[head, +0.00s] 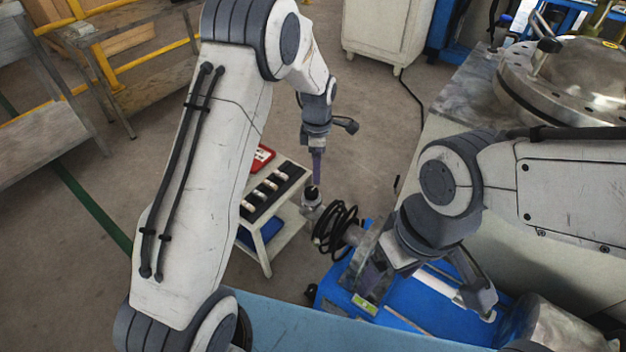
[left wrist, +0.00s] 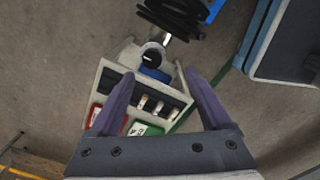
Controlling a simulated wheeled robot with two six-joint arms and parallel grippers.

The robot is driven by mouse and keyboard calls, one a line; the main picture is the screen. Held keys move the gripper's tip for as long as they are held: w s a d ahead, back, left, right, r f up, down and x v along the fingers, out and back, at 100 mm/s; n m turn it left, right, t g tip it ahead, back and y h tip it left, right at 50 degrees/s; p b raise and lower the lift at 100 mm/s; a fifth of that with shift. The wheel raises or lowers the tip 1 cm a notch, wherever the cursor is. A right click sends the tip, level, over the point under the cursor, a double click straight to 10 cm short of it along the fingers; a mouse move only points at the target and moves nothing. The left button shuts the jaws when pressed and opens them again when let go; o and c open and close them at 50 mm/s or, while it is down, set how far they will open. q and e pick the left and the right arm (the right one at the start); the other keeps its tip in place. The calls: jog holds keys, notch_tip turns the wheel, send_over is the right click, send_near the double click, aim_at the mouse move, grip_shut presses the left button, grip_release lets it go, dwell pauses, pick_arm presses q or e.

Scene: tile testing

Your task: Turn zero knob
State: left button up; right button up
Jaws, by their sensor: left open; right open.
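No part is clearly marked as the zero knob. A grey metal fitting with a dark round top (head: 312,194) stands by the small cart and may carry it; its round end (left wrist: 152,54) shows ahead of my fingers in the left wrist view. My left gripper (head: 317,178) points down just above this fitting in the head view.
A small white cart (head: 264,241) holds a black tray (head: 272,190) with several pale pieces and a red item (head: 262,157). A black coil (head: 336,228) lies beside the fitting. Open floor lies left of the cart.

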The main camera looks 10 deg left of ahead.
aim_at(311, 191)
pick_arm(q)
jog(key=f+b, duration=0.1)
jog(key=f, duration=0.3)
jog(key=w+a+f+n+b, duration=0.1)
jog(key=f, duration=0.3)
jog(key=a+f+n+b, duration=0.1)
jog(key=f, duration=0.3)
jog(key=shift+w+f, duration=0.2)
jog(key=shift+w, duration=0.05)
grip_shut()
